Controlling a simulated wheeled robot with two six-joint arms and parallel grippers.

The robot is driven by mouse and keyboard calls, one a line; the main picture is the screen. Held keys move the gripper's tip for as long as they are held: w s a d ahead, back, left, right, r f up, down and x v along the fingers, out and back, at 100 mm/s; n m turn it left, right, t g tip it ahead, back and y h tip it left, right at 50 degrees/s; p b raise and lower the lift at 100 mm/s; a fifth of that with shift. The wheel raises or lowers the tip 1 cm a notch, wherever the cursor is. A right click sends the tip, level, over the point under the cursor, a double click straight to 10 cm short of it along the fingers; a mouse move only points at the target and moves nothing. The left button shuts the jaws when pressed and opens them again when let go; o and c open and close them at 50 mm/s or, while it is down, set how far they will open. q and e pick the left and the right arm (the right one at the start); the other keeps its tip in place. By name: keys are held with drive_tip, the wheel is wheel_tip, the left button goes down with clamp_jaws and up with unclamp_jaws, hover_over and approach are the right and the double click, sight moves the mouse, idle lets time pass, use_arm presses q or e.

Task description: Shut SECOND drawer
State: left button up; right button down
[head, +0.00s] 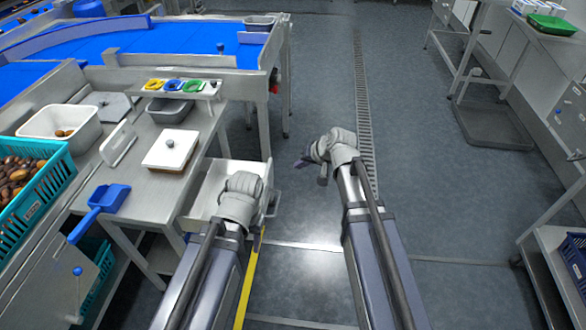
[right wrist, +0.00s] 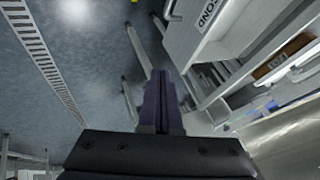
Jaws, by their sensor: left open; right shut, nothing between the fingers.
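The SECOND drawer (head: 207,184) is pulled out from under the grading bench and shows its pale, empty-looking inside in the head view. Its front with the label "SECOND" (right wrist: 207,16) shows at the top of the right wrist view. My left gripper (head: 272,204) is at the drawer's front end, open; its wrist hides part of the drawer, and I cannot tell whether the fingers touch it. My right gripper (head: 312,168) is over the floor to the right of the drawer, apart from it. Its dark fingers (right wrist: 161,88) are shut and empty in the right wrist view.
The bench holds a lidded white box (head: 171,149), a blue scoop (head: 104,199), a white tub (head: 58,122) and a teal crate of dates (head: 37,190). A blue conveyor (head: 150,40) lies behind. The floor (head: 420,200) to the right is clear.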

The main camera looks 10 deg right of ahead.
drive_tip(key=b, duration=0.7)
approach(272, 173)
wheel_tip(272, 173, down, 4)
drive_tip(key=w+d, duration=0.1)
drive_tip(key=d, duration=0.1)
use_arm(q)
wheel_tip(272, 173, down, 7)
drive_tip(key=p, duration=0.1)
use_arm(e)
drive_tip(key=shift+w+a+r, duration=0.1)
drive_tip(key=shift+w+a, duration=0.2)
drive_tip(key=shift+a, duration=0.6)
drive_tip(key=shift+w+a+r, duration=0.1)
drive_tip(key=shift+w+a, duration=0.2)
drive_tip(key=shift+a, duration=0.6)
use_arm(q)
drive_tip(key=shift+r, duration=0.1)
